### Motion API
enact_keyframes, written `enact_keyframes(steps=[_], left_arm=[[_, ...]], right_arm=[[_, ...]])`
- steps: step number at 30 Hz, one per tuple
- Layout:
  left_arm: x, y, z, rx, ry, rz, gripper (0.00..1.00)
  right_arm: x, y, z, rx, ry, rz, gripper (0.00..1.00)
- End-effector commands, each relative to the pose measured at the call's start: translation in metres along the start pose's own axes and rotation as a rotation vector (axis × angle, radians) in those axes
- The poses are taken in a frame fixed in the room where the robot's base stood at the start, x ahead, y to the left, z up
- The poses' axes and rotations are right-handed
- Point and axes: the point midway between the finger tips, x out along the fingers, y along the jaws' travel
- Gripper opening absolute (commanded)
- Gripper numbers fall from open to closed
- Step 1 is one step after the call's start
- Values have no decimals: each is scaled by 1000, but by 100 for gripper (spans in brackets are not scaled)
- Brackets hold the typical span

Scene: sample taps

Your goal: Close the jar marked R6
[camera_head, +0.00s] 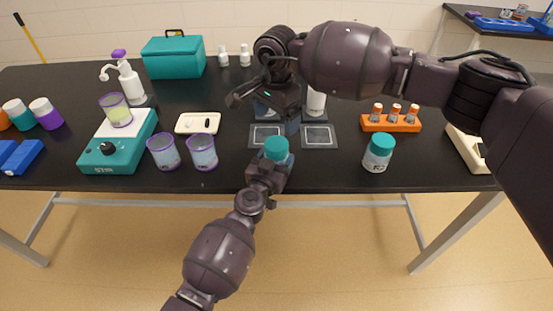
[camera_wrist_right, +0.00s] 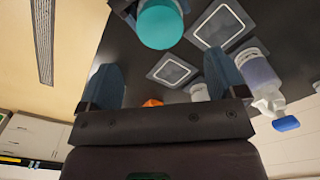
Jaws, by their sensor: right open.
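A jar with a teal lid (camera_head: 276,148) is at the table's front edge; the lid also shows beyond the fingertips in the right wrist view (camera_wrist_right: 160,25). My left gripper (camera_head: 272,170) is around this jar's body and appears shut on it, hiding most of it and any label. The lid sits on top; whether it is tight cannot be told. My right gripper (camera_head: 278,112) is open and empty above and behind the lid, its fingers (camera_wrist_right: 165,75) wide apart. Another teal-lidded jar (camera_head: 377,154), whose label looks like R2, stands upright to the right.
Two dark square pads (camera_head: 319,136) lie behind the held jar. A white bottle (camera_head: 316,102) stands beyond, and an orange vial rack (camera_head: 391,123) to the right. Two purple-rimmed beakers (camera_head: 203,152), a white tray (camera_head: 197,123) and a teal stirrer (camera_head: 120,150) stand left.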

Motion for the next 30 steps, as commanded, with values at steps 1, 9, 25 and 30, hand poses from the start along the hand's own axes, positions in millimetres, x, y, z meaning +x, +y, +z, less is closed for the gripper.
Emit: enact_keyframes(steps=[1, 9, 25, 30], left_arm=[[0, 0, 0, 0, 0, 0, 2], [0, 0, 0, 0, 0, 0, 2], [0, 0, 0, 0, 0, 0, 2], [0, 0, 0, 0, 0, 0, 2]], right_arm=[[0, 0, 0, -2, 0, 0, 90], [1, 0, 0, 0, 0, 1, 90], [62, 0, 1, 1, -2, 2, 90], [75, 0, 0, 2, -1, 1, 90]])
